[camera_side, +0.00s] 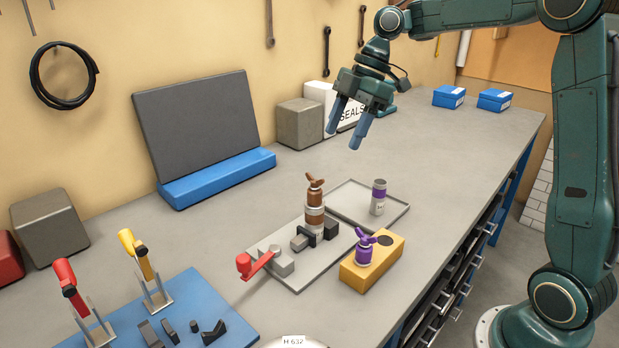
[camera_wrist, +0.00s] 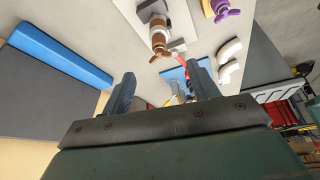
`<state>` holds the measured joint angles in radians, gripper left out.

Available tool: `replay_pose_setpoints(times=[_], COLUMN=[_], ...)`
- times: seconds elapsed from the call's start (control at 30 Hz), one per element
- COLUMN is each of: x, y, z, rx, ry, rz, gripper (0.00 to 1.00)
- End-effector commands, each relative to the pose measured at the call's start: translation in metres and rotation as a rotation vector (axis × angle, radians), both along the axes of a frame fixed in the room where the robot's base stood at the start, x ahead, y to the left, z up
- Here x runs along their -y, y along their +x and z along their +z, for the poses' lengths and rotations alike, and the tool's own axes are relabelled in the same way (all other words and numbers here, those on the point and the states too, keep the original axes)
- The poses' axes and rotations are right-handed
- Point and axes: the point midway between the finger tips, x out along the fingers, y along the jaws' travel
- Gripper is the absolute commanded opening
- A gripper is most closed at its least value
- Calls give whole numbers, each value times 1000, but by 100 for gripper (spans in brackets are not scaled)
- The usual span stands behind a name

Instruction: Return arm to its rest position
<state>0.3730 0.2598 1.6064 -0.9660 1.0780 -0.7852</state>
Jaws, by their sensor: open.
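My gripper (camera_side: 348,122) hangs in the air above the bench, behind the work pieces, with its two fingers apart and nothing between them. Its fingers also show in the wrist view (camera_wrist: 163,88). Below stands a brown and white cylinder with a brown winged top (camera_side: 315,205), upright in a dark clamp on a grey plate (camera_side: 290,281) with a red-handled lever (camera_side: 252,265). A purple winged piece (camera_side: 365,247) sits on a yellow block (camera_side: 387,264) with a dark round spot beside it. A grey and purple canister (camera_side: 378,197) stands in a shallow tray (camera_side: 398,217).
A blue board (camera_side: 215,305) with red and yellow handled tools lies front left. A dark panel on a blue base (camera_side: 217,178), a grey block (camera_side: 300,124) and a white SEALS box (camera_side: 350,112) stand along the wall. Two blue boxes (camera_side: 449,96) sit at the far end.

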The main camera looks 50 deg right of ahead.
Motion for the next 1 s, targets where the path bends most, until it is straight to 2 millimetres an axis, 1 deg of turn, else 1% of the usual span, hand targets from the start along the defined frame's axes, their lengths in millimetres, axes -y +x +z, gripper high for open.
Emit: replay_pose_setpoints(times=[0.17, 0.27, 0.37, 0.57, 0.7, 0.83, 1.0], x=[-4, -9, -17, -34, -44, -50, -54], y=[-4, -10, -20, -50, -75, -100, -133], z=[3, 7, 12, 24, 28, 29, 25], rx=[-2, -3, -7, -14, -17, -15, -9], ry=[-1, -4, -8, -15, -14, -10, 1], rz=[-22, -61, -122, -299, -436, -563, -728], gripper=[60, 60, 60, 60, 60, 60, 60])
